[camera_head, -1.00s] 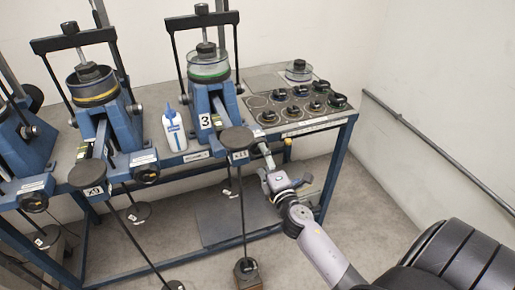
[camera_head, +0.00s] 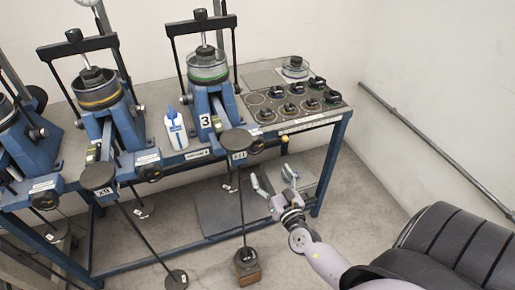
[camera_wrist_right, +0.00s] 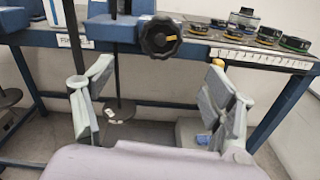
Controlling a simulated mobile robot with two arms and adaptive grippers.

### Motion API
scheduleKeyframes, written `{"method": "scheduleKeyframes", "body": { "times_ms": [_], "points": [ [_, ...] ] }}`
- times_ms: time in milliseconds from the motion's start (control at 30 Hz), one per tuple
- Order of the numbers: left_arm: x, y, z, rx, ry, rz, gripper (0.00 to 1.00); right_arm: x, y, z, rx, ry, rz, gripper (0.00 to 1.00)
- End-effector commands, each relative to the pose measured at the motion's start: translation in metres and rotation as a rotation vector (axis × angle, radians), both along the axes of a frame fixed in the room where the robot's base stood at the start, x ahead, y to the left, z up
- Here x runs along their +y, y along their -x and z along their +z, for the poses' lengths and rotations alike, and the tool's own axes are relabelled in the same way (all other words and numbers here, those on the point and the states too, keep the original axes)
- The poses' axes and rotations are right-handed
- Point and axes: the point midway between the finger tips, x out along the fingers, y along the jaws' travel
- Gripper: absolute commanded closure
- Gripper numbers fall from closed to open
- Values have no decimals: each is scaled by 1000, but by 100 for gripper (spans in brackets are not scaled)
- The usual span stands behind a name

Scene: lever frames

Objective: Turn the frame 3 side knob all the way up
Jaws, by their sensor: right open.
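Frame 3 (camera_head: 204,98) is a blue lever stand with a "3" label and a glass cup on top, at the middle of the bench in the head view. Its side knob (camera_head: 257,146) is black and sits just right of the round black weight marked X11 (camera_head: 236,141). My left gripper is not in view.
Two similar blue frames stand to the left, one with a yellow-ringed cup (camera_head: 97,90). A white bottle (camera_head: 175,128) stands between frames. Several black-rimmed dishes (camera_head: 291,108) lie on the bench's right end. Long rods hang before the bench.

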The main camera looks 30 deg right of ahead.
Motion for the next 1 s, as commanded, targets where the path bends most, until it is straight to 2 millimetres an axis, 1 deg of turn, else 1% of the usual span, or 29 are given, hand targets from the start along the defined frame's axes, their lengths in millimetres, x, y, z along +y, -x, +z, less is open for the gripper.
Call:
{"method": "scheduleKeyframes", "body": {
  "times_ms": [33, 300, 400, 500, 700, 967, 1000],
  "points": [
    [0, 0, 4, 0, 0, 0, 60, -3, -13, 3, -4, 1, -1, 22],
    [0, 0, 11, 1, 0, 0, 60, -17, -69, 2, -2, 0, -1, 22],
    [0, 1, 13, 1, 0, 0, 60, -21, -86, 2, -2, -1, -1, 22],
    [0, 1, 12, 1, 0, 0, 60, -24, -98, 0, -1, 0, -1, 22],
    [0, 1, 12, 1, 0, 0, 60, -27, -109, 0, -1, 0, 0, 22],
    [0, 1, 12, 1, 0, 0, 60, -27, -110, 0, 0, -1, 0, 22],
    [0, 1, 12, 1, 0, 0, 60, -27, -109, 0, 0, -1, 0, 25]
  ]
}}
